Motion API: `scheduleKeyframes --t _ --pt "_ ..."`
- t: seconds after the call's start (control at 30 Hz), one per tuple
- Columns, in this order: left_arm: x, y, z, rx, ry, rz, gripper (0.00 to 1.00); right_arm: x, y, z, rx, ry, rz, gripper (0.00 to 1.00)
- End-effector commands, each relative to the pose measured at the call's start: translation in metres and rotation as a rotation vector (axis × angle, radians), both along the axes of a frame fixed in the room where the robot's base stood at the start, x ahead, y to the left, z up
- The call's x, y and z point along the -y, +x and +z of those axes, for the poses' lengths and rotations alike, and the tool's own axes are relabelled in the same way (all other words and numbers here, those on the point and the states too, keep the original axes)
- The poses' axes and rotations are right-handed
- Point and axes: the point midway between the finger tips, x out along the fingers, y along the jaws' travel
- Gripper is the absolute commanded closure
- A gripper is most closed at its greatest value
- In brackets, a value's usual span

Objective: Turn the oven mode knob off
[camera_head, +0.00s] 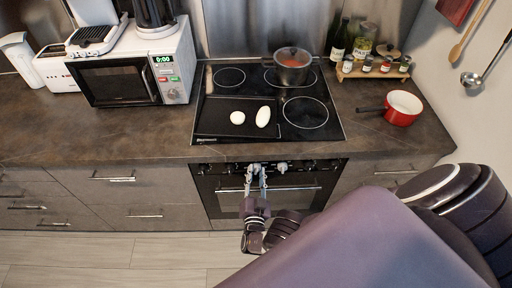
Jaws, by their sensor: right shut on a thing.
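Other knobs (310,165) show to the right of the gripper. My left gripper is not in view.
The black hob (215,134) carries a lidded pot (292,66) and two white pieces of food. A red saucepan (402,108) stands on the counter at right, near a spice rack (374,73). A microwave (122,82) stands at left. The floor before the left drawers is clear.

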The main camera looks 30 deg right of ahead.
Motion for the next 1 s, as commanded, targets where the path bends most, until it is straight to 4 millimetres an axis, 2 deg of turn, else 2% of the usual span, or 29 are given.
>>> scheduleKeyframes --t 0.23,0.27,0.4,1.0 --pt "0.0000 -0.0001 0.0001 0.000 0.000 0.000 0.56 0.0008 0.0006 0.0006 0.001 -0.001 0.000 0.98" --pt "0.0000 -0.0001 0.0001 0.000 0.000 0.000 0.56 0.0008 0.0006 0.0006 0.001 -0.001 0.000 0.71" --pt "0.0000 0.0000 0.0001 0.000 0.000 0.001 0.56 0.0005 0.0004 0.0003 0.001 -0.001 0.000 0.56" --pt "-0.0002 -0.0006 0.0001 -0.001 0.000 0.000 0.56 0.0022 0.0002 0.0007 0.013 0.011 -0.001 0.56"
